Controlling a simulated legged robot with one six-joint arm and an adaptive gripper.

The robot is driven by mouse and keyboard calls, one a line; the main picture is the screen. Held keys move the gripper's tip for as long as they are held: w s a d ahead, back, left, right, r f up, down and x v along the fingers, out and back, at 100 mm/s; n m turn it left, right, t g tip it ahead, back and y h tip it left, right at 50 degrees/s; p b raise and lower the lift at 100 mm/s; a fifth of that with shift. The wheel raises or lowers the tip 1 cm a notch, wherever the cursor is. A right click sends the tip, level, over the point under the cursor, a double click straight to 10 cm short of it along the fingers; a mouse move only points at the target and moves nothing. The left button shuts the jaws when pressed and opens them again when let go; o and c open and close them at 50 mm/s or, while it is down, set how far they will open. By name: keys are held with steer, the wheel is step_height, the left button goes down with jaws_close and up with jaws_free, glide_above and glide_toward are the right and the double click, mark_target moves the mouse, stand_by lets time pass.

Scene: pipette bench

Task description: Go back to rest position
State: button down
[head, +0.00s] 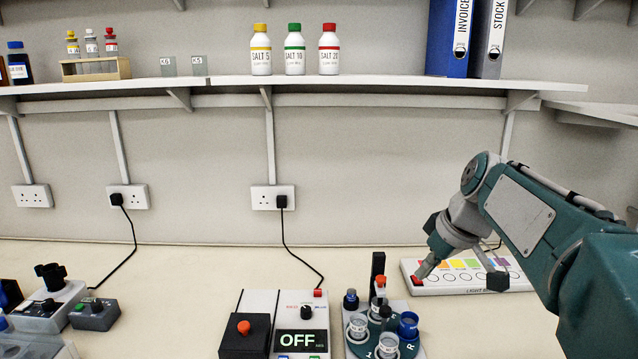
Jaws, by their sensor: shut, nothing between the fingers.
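My teal and grey arm reaches in from the right edge. My gripper (425,268) is shut and empty, angled down at the left end of the white light box (455,290). Its grey tip is just above or touching a red button (416,282) on that box; I cannot tell which. The wrist and forearm hide part of the box's back and right side.
Left of my gripper stand a round teal tube holder (372,350) with several vials and a white device (262,300) reading OFF. Small instruments (50,300) fill the far left. A shelf (390,87) with bottles and binders (450,38) runs above. Bench is clear behind.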

steer(key=s+a+f+m+t+h, duration=0.1)
steer(key=s+f+m, duration=0.2)
steer(key=s, duration=0.8)
steer(key=s+a+f+m+t+h, duration=0.1)
steer(key=s+f+m+h, duration=0.1)
steer(key=s+f, duration=0.5)
steer(key=s+m, duration=0.1)
steer(key=s, duration=0.2)
steer(key=shift+s+a+m, duration=0.3)
steer(key=shift+s+a, duration=0.05)
steer(key=shift+s, duration=0.05)
stand_by(2.3)
